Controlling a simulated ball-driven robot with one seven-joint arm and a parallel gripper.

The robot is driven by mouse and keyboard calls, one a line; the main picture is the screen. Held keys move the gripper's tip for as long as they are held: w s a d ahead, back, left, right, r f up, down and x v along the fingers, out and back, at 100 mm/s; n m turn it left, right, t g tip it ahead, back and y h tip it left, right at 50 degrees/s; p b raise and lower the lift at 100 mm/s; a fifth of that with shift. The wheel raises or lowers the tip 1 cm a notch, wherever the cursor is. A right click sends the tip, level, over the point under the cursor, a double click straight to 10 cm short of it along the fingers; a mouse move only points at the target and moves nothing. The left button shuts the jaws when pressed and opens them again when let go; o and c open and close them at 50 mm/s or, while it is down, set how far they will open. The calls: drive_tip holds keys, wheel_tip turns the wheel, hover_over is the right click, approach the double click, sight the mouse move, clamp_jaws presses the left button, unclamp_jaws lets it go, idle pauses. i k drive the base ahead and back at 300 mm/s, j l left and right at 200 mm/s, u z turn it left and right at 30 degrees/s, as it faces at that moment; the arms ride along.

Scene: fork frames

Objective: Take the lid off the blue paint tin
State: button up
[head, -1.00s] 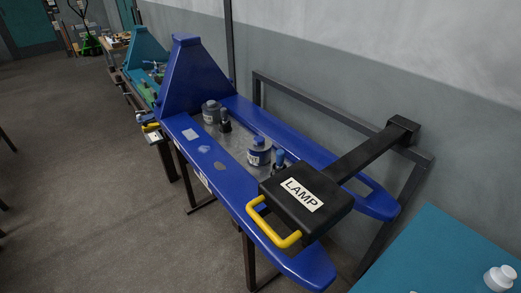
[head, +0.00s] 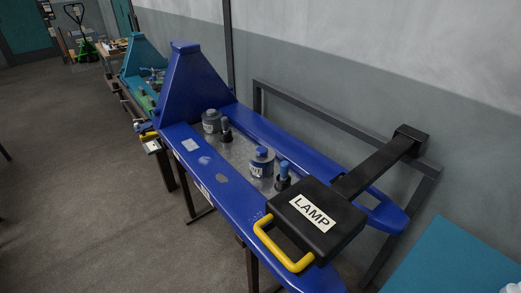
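A tin with a blue lid and blue band (head: 262,161) stands upright in the grey recess of the blue bench, near the picture's middle. Its lid appears to be on. A grey tin (head: 211,122) stands further back in the same recess. I cannot read the labels. My gripper is not in view.
A black box marked LAMP (head: 315,218), with a yellow handle (head: 278,246), hangs on a black arm over the bench's near end. Small dark bottles stand beside the blue-lidded tin (head: 284,177) and the grey tin (head: 226,130). Open floor (head: 80,190) lies left; a teal table (head: 455,262) lower right.

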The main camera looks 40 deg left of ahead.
sight(259, 154)
drive_tip(key=i+j+z, duration=0.1)
drive_tip(key=j, duration=0.7)
drive_tip(key=i+j+z, duration=0.1)
drive_tip(key=j, duration=0.75)
drive_tip(key=i+j+z, duration=0.1)
drive_tip(key=j, duration=0.75)
